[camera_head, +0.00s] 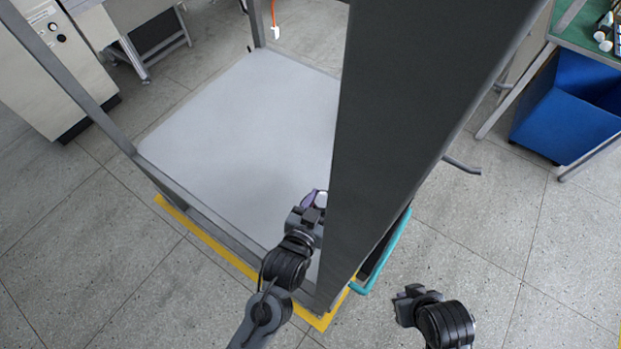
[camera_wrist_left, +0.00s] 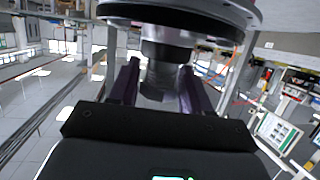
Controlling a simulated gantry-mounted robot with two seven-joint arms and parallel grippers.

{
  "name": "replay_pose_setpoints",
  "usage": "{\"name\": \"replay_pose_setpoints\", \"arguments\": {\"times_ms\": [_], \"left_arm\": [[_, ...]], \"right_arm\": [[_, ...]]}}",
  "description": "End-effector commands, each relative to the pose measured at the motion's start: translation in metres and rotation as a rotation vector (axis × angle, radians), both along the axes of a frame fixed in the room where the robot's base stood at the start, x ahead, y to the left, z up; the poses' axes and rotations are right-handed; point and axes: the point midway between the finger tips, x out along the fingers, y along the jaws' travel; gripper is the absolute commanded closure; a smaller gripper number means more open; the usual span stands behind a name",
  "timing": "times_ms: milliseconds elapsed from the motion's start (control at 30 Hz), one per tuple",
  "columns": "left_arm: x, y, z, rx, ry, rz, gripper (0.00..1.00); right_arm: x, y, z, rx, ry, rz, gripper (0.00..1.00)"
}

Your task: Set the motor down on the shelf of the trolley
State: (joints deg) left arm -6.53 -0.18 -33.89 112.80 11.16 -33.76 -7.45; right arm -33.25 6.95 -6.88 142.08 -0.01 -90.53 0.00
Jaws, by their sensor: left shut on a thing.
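The motor shows large in the left wrist view (camera_wrist_left: 168,48) as a dark round disc with a narrower grey shaft below it. My left gripper (camera_wrist_left: 160,88) has its purple fingers shut on the shaft. In the head view the left gripper (camera_head: 312,203) is over the near right part of the trolley's pale grey shelf (camera_head: 235,125). Only a small light bit of the motor (camera_head: 321,199) shows there, beside the dark panel. I cannot tell whether the motor touches the shelf. My right gripper (camera_head: 414,298) is outside the trolley at the right, its jaw opening unclear.
A tall dark panel (camera_head: 410,100) hides the shelf's right side. Grey trolley posts (camera_head: 65,75) and a yellow base edge (camera_head: 215,247) frame the shelf. A teal handle (camera_head: 385,255) is near the right gripper. A blue bin (camera_head: 565,110) stands at right. The visible shelf is bare.

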Motion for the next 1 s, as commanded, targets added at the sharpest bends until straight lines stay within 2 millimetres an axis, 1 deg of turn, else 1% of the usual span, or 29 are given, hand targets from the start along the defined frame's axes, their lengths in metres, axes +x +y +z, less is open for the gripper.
{"name": "replay_pose_setpoints", "arguments": {"times_ms": [67, 300, 533, 700, 900, 1000], "left_arm": [[0.012, 0.002, -0.004, -0.005, -0.011, 0.002, 1.0], [0.053, 0.011, -0.029, -0.005, -0.011, 0.002, 1.0], [0.087, 0.017, -0.048, -0.006, -0.011, 0.001, 1.0], [0.1, 0.02, -0.056, -0.005, -0.011, 0.001, 1.0], [0.105, 0.021, -0.059, -0.006, -0.01, -0.001, 1.0], [0.105, 0.021, -0.064, -0.006, -0.009, -0.001, 1.0]], "right_arm": [[0.0, 0.001, -0.006, 0.002, -0.001, -0.002, 1.0], [0.0, 0.001, -0.021, 0.006, -0.001, -0.003, 1.0], [0.0, 0.001, -0.033, 0.006, -0.001, -0.003, 1.0], [0.0, 0.001, -0.037, 0.004, 0.0, -0.003, 1.0], [0.0, 0.0, -0.038, -0.001, 0.0, 0.001, 1.0], [0.0, -0.001, -0.041, -0.004, -0.001, 0.003, 1.0]]}}
